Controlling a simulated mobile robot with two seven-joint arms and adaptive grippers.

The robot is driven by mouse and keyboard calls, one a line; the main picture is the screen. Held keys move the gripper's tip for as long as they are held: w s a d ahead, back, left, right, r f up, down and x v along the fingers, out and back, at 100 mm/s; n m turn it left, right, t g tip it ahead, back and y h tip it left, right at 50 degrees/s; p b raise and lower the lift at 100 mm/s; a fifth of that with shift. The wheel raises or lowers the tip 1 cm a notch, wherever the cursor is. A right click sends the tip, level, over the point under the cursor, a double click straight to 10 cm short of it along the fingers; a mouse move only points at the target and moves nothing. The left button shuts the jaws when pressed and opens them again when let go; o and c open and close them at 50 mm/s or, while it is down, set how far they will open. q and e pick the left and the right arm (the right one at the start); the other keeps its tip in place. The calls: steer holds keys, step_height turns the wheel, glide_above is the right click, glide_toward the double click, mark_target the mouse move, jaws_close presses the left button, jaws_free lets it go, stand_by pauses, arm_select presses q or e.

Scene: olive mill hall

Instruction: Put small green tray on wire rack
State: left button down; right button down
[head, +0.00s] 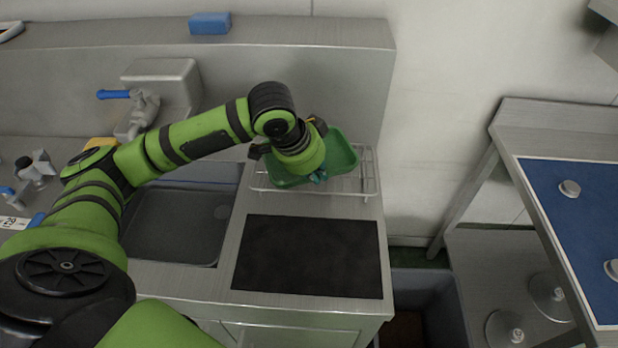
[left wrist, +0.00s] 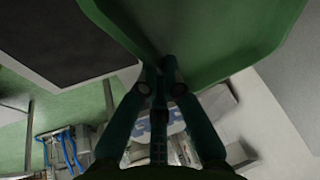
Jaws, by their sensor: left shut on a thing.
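The small green tray (head: 343,156) is over the wire rack (head: 372,182) on the steel counter, partly hidden by my left arm. I cannot tell whether it touches the rack. My left gripper (head: 319,178) is shut on the tray's near edge, with its fingers mostly hidden behind my wrist. In the left wrist view the fingertips (left wrist: 164,78) pinch the rim of the tray (left wrist: 215,35), which fills the top of the picture. My right gripper is in neither view.
A dark mat (head: 308,256) lies on the counter in front of the rack. A sink basin (head: 172,228) with a blue-handled tap (head: 143,105) is to the left. A blue block (head: 210,23) sits on the back ledge. A blue-topped table (head: 575,215) stands at right.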

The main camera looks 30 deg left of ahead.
arm_select(q)
steer(key=shift+w+a+f, duration=0.35)
steer(key=shift+a+f, duration=0.1)
steer(key=shift+a, duration=0.3)
steer(key=shift+w+a+f, duration=0.2)
steer(key=shift+a+f, duration=0.2)
step_height(320, 180, down, 4)
steer(key=shift+r+p, duration=0.1)
steer(key=shift+p, duration=0.45)
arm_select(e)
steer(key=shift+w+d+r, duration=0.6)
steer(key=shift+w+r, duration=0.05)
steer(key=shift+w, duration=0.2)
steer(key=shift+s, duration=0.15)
arm_select(q)
steer(key=c, duration=1.4)
jaws_free()
steer(key=shift+f, duration=0.2)
